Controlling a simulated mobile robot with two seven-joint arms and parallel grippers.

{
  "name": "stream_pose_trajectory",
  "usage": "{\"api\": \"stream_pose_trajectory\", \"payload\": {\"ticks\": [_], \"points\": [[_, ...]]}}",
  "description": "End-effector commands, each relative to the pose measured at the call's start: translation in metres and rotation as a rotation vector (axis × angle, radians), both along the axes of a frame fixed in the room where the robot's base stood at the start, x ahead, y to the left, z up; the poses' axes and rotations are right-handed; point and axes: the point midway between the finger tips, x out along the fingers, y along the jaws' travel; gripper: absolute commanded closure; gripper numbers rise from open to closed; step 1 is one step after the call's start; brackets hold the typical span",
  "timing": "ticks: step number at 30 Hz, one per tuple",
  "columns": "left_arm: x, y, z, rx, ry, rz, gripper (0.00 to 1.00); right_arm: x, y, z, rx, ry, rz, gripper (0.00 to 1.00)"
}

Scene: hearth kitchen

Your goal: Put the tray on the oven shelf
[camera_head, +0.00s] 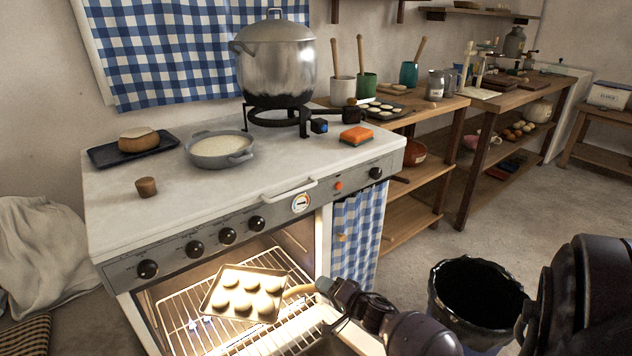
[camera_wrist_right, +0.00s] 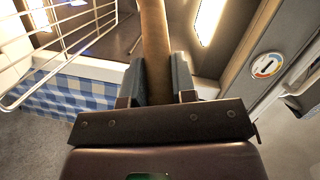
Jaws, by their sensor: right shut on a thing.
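The tray (camera_head: 216,303), a shallow square baking tray with several pale round pieces of dough, is inside the lit open oven, above or on the wire shelf (camera_head: 180,318); I cannot tell whether it touches. Its wooden handle (camera_head: 297,290) points right. My right gripper (camera_head: 322,287) is at the oven opening, shut on the handle. In the right wrist view the handle (camera_wrist_right: 154,45) runs between the two fingers (camera_wrist_right: 157,85), and wire rack bars (camera_wrist_right: 70,40) show at upper left. My left gripper is not in view.
The stove top (camera_head: 170,215) holds a big pot (camera_head: 277,65), a grey pan (camera_head: 220,150) and an orange sponge (camera_head: 356,136). A checked curtain (camera_head: 358,235) hangs right of the oven opening. A black bin (camera_head: 440,300) stands on the floor near my right arm.

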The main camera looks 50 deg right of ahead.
Motion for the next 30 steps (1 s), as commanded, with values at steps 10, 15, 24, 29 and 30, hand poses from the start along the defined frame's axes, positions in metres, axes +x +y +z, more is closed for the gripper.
{"api": "stream_pose_trajectory", "payload": {"ticks": [10,15,24,29,30], "points": [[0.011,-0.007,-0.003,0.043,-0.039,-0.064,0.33,-0.001,0.000,-0.062,0.002,0.002,0.000,1.00],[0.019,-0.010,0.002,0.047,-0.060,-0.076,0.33,0.001,0.000,-0.066,0.002,-0.004,0.000,1.00],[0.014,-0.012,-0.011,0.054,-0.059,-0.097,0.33,-0.002,0.000,-0.105,0.004,0.004,0.000,1.00],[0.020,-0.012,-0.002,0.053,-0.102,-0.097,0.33,0.001,0.000,-0.108,0.002,-0.003,0.000,1.00],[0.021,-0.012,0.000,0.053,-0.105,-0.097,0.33,0.001,0.000,-0.106,0.002,-0.004,0.000,1.00]]}}
